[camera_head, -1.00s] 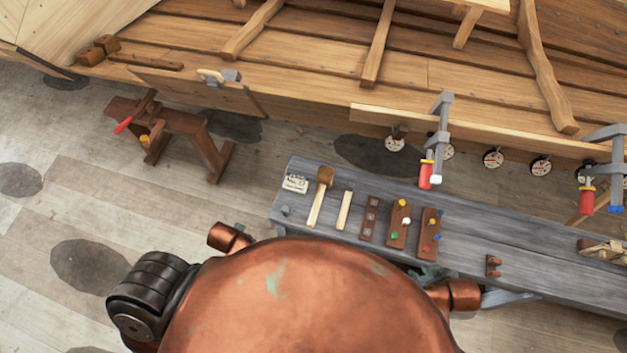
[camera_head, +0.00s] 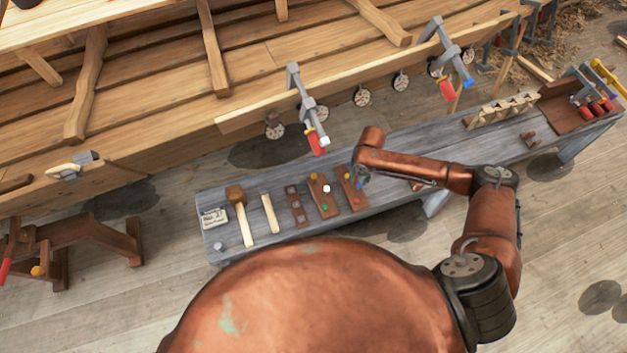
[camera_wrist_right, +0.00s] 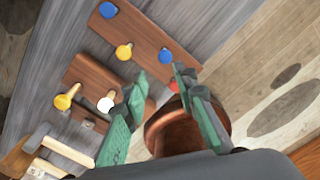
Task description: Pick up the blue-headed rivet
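Two blue-headed rivets stand in the far wooden rack (camera_wrist_right: 145,38) in the right wrist view. One blue-headed rivet (camera_wrist_right: 166,56) is just beyond my right fingertips, and the other blue-headed rivet (camera_wrist_right: 108,10) is at the upper left. A yellow-headed rivet (camera_wrist_right: 124,51) and a red-headed rivet (camera_wrist_right: 174,86) share that rack. My left gripper is not in view.
A second rack (camera_head: 325,205) with yellow, white and green rivets stands just left. A dark strip with square plates (camera_head: 297,208), a mallet (camera_head: 240,212) and a card (camera_head: 213,218) lie on the grey bench (camera_head: 440,145). The clamped hull plank (camera_head: 380,72) runs behind.

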